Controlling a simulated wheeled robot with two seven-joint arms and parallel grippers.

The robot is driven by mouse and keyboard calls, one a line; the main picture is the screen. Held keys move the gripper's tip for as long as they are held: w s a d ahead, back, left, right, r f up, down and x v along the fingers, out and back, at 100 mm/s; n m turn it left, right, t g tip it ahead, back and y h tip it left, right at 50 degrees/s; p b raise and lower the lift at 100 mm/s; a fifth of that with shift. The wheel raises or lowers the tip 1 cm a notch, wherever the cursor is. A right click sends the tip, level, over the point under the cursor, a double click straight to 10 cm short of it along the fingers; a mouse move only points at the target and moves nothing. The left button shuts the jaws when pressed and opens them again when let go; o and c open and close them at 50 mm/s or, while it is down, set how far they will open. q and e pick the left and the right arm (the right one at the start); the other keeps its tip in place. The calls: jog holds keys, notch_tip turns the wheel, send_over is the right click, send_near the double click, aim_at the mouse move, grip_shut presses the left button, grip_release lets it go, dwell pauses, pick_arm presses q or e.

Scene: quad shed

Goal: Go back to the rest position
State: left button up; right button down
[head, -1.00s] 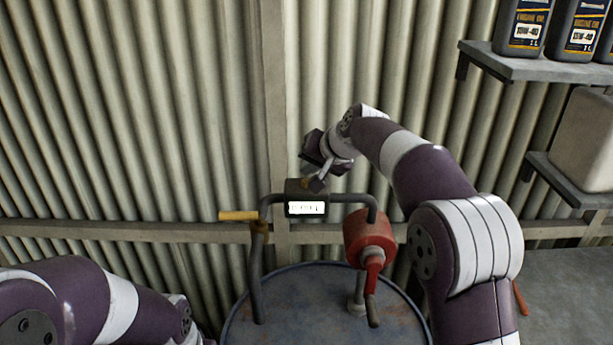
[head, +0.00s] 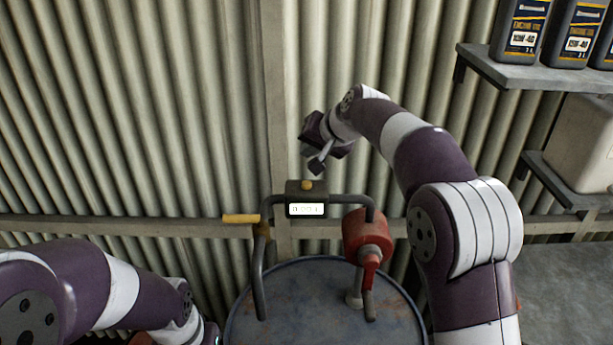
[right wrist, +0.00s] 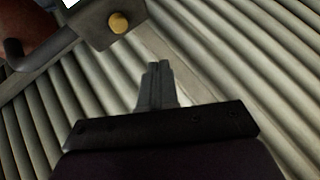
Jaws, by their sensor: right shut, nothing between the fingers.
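My right gripper (head: 318,165) is raised in front of the corrugated wall, just above the dark meter box (head: 306,187) with a lit display and a yellow button on top. In the right wrist view its fingers (right wrist: 157,76) are shut together with nothing between them, and the yellow button (right wrist: 119,22) is apart from them near the top. My left arm (head: 100,295) comes in at the lower left. The left gripper is not visible.
A blue drum (head: 300,315) carries a red hand pump (head: 367,240), bent grey pipes and a yellow handle (head: 241,218). Shelves with oil bottles (head: 520,28) and a pale canister (head: 585,145) are at the right. A grey surface (head: 562,285) lies below them.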

dwell(0.4)
jog(key=s+d+f+n+g+h, duration=0.1)
jog(key=s+d+f+h, duration=0.1)
jog(key=s+d+f, duration=0.6)
jog(key=s+d+f+g+h, duration=0.15)
jog(key=s+d+f, duration=0.3)
jog(key=s, duration=0.75)
jog(key=s+d+f+n+g+h, duration=0.1)
jog(key=s+d+f+g+h, duration=0.1)
jog(key=s+d+f, duration=0.6)
jog(key=s+a+f+g+b, duration=0.1)
jog(key=s+a+f+b, duration=0.2)
jog(key=s+f+b, duration=0.4)
notch_tip(320, 180, down, 5)
jog(key=b, duration=0.4)
jog(key=shift+w+g, duration=0.2)
jog(key=shift+g, duration=0.05)
jog(key=shift+s, duration=0.1)
